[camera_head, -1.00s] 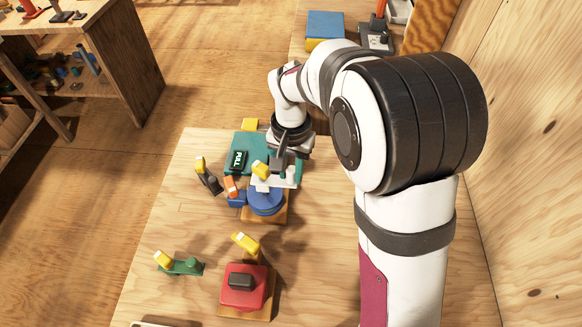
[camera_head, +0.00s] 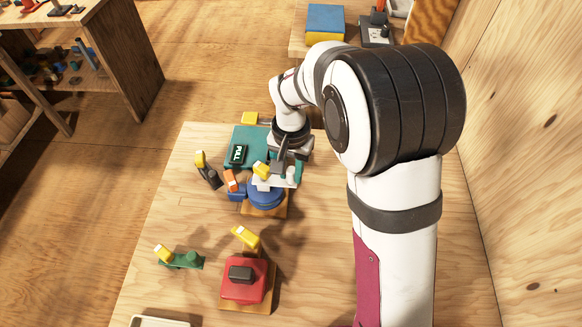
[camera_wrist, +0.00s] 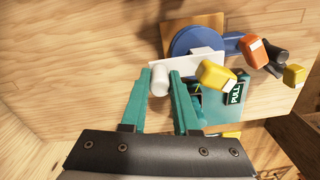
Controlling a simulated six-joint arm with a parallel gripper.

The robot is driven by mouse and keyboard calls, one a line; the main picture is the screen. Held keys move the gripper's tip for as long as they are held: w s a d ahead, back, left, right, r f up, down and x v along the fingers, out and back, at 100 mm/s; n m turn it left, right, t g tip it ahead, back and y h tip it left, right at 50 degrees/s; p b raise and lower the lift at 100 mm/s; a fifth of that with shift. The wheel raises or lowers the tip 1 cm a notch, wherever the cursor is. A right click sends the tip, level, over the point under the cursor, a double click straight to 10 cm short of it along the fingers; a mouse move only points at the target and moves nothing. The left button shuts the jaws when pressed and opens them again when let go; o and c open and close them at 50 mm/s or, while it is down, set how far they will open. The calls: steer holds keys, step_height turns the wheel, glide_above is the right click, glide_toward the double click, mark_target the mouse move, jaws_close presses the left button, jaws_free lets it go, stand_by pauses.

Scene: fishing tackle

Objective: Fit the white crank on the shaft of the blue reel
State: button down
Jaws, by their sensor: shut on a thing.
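My gripper (camera_wrist: 161,76) is shut on the white post, with a teal finger on each side. The blue reel (camera_head: 265,197) stands on a wooden base. The crank's arm (camera_wrist: 175,66) overlaps the near edge of the blue reel (camera_wrist: 196,38) in the wrist view. The shaft is hidden, and I cannot tell whether the crank touches it. In the head view my gripper (camera_head: 284,160) is behind and right of the reel.
A black crank (camera_head: 209,175) and an orange block (camera_head: 231,180) are left of the reel. A green crank (camera_head: 181,261) and red reel (camera_head: 243,291) are nearer. The table's right side is clear.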

steer(key=shift+f, duration=0.1)
steer(key=c, duration=0.6)
jaws_free()
step_height(320, 180, up, 16)
steer(key=shift+f, duration=0.1)
